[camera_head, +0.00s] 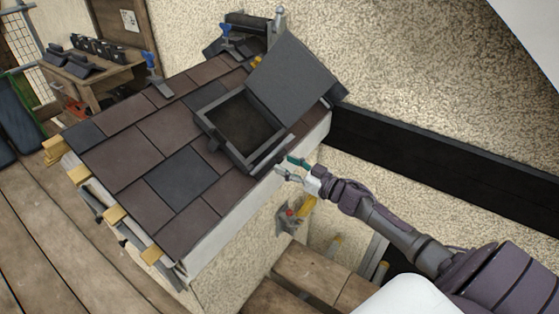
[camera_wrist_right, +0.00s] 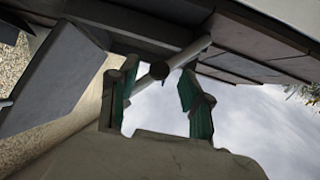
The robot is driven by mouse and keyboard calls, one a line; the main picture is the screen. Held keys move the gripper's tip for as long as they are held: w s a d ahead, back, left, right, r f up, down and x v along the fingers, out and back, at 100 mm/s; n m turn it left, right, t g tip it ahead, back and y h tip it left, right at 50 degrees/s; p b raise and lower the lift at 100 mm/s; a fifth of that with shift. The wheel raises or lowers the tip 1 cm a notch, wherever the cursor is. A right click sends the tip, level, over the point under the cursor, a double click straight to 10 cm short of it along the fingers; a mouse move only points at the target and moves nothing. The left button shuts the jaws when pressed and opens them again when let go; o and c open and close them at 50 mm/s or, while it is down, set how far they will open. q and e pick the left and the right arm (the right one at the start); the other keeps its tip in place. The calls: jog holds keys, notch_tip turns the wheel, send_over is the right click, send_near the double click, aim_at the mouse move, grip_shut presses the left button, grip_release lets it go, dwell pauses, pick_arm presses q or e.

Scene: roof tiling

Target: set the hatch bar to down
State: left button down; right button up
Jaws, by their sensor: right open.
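The roof hatch has a dark square frame (camera_head: 204,120) set in the tiles, and its grey lid (camera_head: 295,78) is raised and leaning back. A thin grey bar (camera_head: 271,154) lies along the frame's right side, close to my right gripper (camera_head: 287,168). In the right wrist view a pale rod (camera_wrist_right: 190,52) with a dark round end lies between or just beyond the green-padded fingertips of the gripper (camera_wrist_right: 160,75). The fingers are apart and not closed on it; contact cannot be told. A grey panel, likely the lid, shows at the left there (camera_wrist_right: 55,80). My left gripper is out of view.
Brown and dark tiles (camera_head: 125,158) cover the sloping roof around the hatch. Blue-handled clamps (camera_head: 152,62) stand at its upper edge. A dark beam (camera_head: 440,150) runs along the wall behind my right arm. A workbench (camera_head: 95,75) stands at the upper left.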

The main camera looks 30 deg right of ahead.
aim_at(280, 162)
jog(key=shift+x, duration=1.6)
jog(key=c, duration=0.8)
jog(key=shift+s+r, duration=0.1)
grip_shut()
jog(key=shift+d, duration=0.1)
